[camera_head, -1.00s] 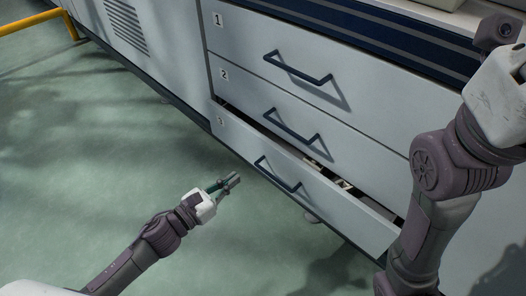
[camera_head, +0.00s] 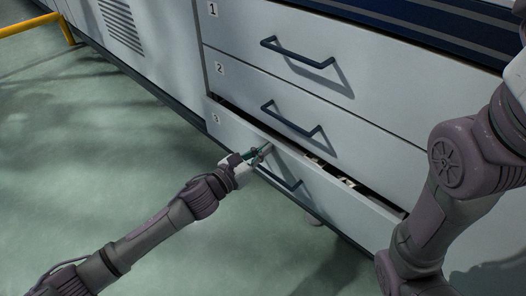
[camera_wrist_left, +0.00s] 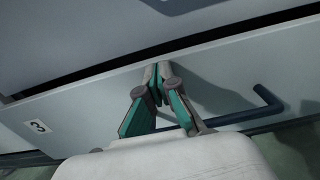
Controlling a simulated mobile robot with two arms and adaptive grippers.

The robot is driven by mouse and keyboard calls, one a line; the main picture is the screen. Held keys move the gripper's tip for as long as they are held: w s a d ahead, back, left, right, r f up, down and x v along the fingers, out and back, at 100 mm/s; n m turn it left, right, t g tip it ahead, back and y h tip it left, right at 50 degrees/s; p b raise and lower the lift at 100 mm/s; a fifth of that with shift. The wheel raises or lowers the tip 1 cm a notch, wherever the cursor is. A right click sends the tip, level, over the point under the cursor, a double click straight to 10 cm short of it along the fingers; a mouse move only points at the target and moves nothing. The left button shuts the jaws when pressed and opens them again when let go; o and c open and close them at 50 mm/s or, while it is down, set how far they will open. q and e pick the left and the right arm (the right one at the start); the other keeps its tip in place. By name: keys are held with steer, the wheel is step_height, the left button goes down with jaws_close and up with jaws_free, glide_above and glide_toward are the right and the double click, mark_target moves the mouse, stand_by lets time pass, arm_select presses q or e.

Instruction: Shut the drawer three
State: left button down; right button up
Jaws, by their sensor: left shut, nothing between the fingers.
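Drawer three (camera_head: 340,203) is the lowest drawer of the white cabinet and stands a little open, with a dark gap along its top edge. Its front also shows in the left wrist view (camera_wrist_left: 82,118), with the label 3 at the left. Its dark bar handle (camera_head: 283,180) is partly hidden by my left gripper (camera_head: 262,151). In the left wrist view my left gripper (camera_wrist_left: 158,72) is shut and empty, its tips at the drawer front, beside the handle (camera_wrist_left: 262,108). I cannot tell whether the tips touch the front. My right gripper is out of view.
Drawer one (camera_head: 375,60) and drawer two (camera_head: 362,125) above are closed. Small pale items show inside drawer three's gap. My right arm stands in front of the cabinet at the right. The green floor (camera_head: 90,170) at the left is clear, with a yellow rail (camera_head: 30,24) far back.

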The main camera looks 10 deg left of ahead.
mark_target(273, 140)
arm_select(q)
steer(key=x, duration=0.4)
steer(key=shift+w+r, duration=0.1)
steer(key=shift+w, duration=0.1)
steer(key=shift+a, duration=0.1)
steer(key=shift+r, duration=0.15)
